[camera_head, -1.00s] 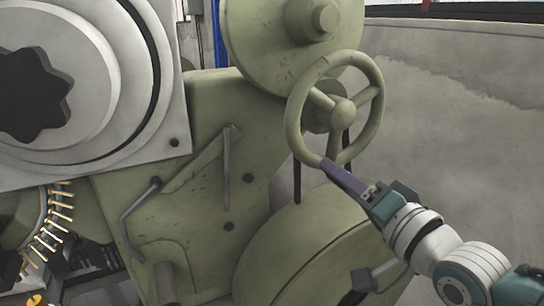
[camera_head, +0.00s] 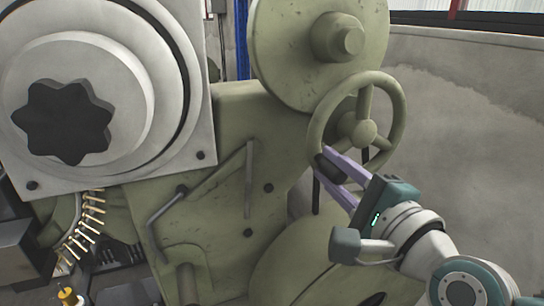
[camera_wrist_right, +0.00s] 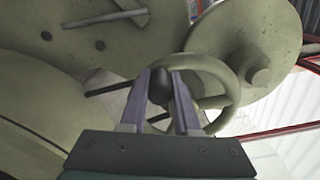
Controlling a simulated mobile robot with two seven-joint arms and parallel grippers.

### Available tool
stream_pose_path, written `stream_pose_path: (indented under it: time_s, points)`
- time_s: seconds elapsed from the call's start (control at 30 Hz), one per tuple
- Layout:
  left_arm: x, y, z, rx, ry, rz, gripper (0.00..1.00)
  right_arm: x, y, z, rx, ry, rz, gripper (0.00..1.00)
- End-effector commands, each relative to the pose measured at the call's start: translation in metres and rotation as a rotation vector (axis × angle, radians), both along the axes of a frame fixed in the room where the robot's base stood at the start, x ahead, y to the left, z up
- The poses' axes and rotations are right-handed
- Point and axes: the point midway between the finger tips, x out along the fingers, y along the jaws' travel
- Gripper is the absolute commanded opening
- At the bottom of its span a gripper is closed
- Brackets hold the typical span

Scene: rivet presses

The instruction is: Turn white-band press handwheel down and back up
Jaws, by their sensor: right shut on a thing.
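The olive-green handwheel (camera_head: 398,110) is on the right side of the press in the head view, with a hub and spokes. It also shows in the right wrist view (camera_wrist_right: 229,80). My right gripper (camera_head: 330,163) is at the wheel's lower left rim, shut on the dark handle knob (camera_head: 328,161). In the right wrist view the knob (camera_wrist_right: 160,87) sits between the two purple fingers of my right gripper (camera_wrist_right: 163,77). No white band shows clearly on the press. My left gripper is out of view.
A large green disc (camera_head: 290,45) stands just above and behind the wheel. A grey plate with a dark star-shaped knob (camera_head: 65,122) is at left. Brass-coloured pins (camera_head: 88,222) line a curved part below it. Open room lies right of the wheel, before a concrete wall (camera_head: 470,130).

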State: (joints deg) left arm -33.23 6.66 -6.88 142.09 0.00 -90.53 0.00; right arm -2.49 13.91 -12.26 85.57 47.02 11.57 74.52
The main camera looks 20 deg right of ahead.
Motion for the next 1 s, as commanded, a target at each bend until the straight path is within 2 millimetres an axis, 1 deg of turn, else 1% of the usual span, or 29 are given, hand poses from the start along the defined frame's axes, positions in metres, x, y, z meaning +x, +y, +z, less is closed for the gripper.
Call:
stream_pose_path:
  time_s: [0.03, 0.47, 0.7, 1.0]
  points:
    - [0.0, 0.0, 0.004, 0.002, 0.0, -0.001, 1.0, 0.0, 0.002, 0.008, 0.047, 0.0, 0.0, 0.0]
    - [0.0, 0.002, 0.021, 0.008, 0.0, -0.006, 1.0, 0.0, 0.002, 0.043, 0.454, 0.032, -0.001, 0.0]
    - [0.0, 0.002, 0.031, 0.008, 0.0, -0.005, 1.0, 0.0, -0.004, 0.062, 0.676, 0.049, -0.002, 0.0]
    - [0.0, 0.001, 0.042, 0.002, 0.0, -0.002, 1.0, 0.001, -0.014, 0.079, 0.909, 0.068, -0.001, 0.0]
